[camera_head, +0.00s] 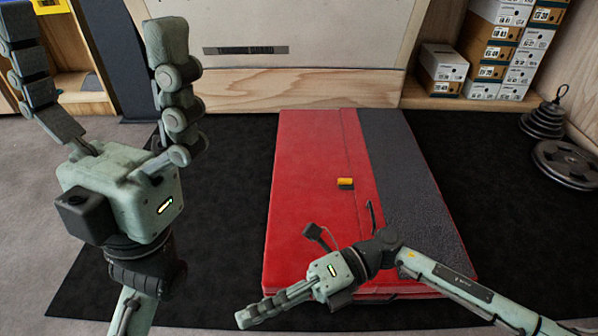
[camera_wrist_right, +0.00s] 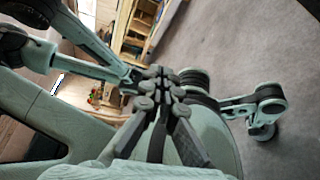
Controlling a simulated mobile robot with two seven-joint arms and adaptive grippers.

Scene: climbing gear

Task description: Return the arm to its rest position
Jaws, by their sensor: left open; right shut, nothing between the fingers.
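My left gripper (camera_head: 90,22) is at the upper left of the head view. Its fingers are spread wide and empty. My right gripper (camera_head: 244,318) is low in the middle of the head view, in front of the near edge of the red crash pad (camera_head: 305,165). Its arm comes in from the lower right, and its fingers are together, pointing left. In the right wrist view the right gripper (camera_wrist_right: 160,74) also shows its fingers meeting with nothing between them. A small yellow and dark object (camera_head: 345,182) lies on the pad, apart from both grippers.
The pad lies on a black floor mat (camera_head: 225,180). Shoe boxes (camera_head: 490,55) stand stacked at the back right. Weight plates (camera_head: 567,163) lie at the right. A pale board with a wooden base (camera_head: 270,88) closes off the back.

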